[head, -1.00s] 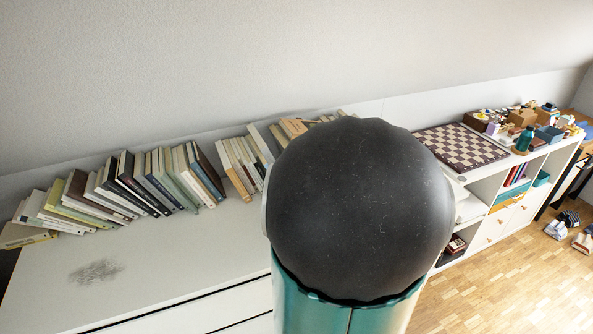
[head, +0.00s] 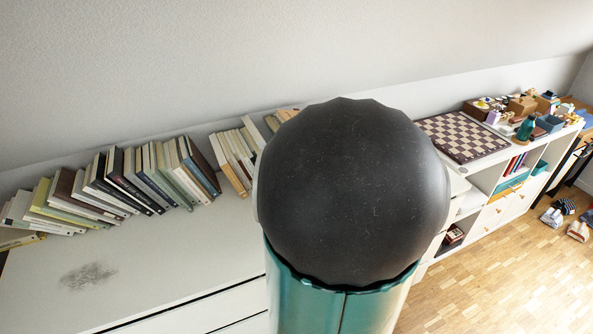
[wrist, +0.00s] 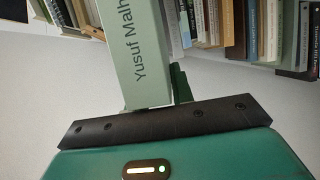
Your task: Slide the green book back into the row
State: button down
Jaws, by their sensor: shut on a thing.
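The pale green book (wrist: 138,50) stands out large in the wrist view, its spine lettered "Yusuf Malh…" before the text runs out of frame. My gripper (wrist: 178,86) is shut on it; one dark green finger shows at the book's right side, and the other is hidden. The row of books (wrist: 230,22) shows behind and to the right in the wrist view, apart from the held book in the picture. In the head view, the row (head: 115,185) leans along the wall on the white cabinet. My arm hides the held book and gripper there.
The white cabinet top (head: 150,265) is bare in front of the books, apart from a grey smudge (head: 88,275). A second group of books (head: 238,155) stands partly behind my arm. A chessboard (head: 462,137) and small items, including a teal bottle (head: 525,128), lie at the right.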

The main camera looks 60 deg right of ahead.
jog(key=shift+r, duration=0.15)
jog(key=shift+w+d, duration=0.45)
jog(key=shift+w, duration=0.35)
jog(key=shift+w+d, duration=0.35)
jog(key=shift+w, duration=0.05)
jog(key=shift+w+d, duration=0.35)
jog(key=shift+w, duration=0.3)
jog(key=shift+w+d, duration=0.5)
jog(key=shift+w, duration=0.35)
jog(key=shift+w+d, duration=0.55)
jog(key=shift+w, duration=0.25)
jog(key=shift+w+d, duration=0.5)
jog(key=shift+w, duration=0.45)
jog(key=shift+w+d, duration=0.45)
jog(key=shift+w, duration=0.25)
jog(key=shift+w+d, duration=0.45)
jog(key=shift+w, duration=0.3)
jog(key=shift+w+d, duration=0.45)
jog(key=shift+w, duration=0.35)
